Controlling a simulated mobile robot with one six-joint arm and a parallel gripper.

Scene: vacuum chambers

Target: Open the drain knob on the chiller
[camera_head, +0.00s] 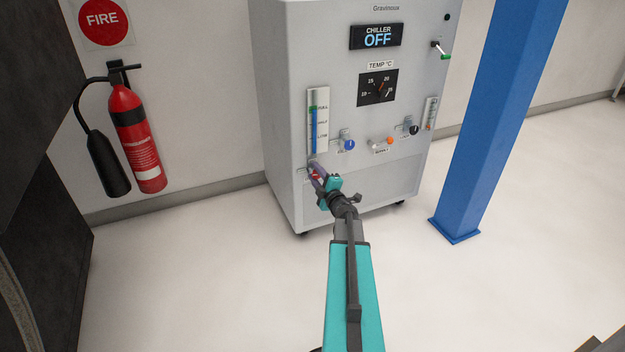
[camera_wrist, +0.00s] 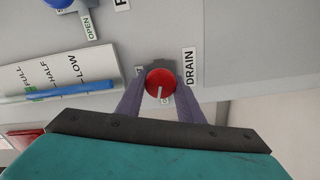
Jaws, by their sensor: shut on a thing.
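The grey chiller (camera_head: 390,185) stands in the middle of the head view with its display reading OFF. Its drain knob (camera_wrist: 160,82) is round and red with a white mark, beside a DRAIN label (camera_wrist: 189,68) in the wrist view. My gripper (camera_wrist: 160,88) is at the knob, with one finger on each side, shut on it. In the head view my gripper (camera_head: 318,175) reaches the chiller's lower left front and mostly hides the knob. A small label by the knob is partly covered, so I cannot read the knob's position for certain.
A level gauge (camera_head: 318,122) is above the knob. A blue knob (camera_head: 348,145), an orange knob (camera_head: 390,141) and a black knob (camera_head: 414,130) are to the right. A blue column (camera_head: 495,120) stands right of the chiller; a fire extinguisher (camera_head: 137,135) hangs left. Floor in front is clear.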

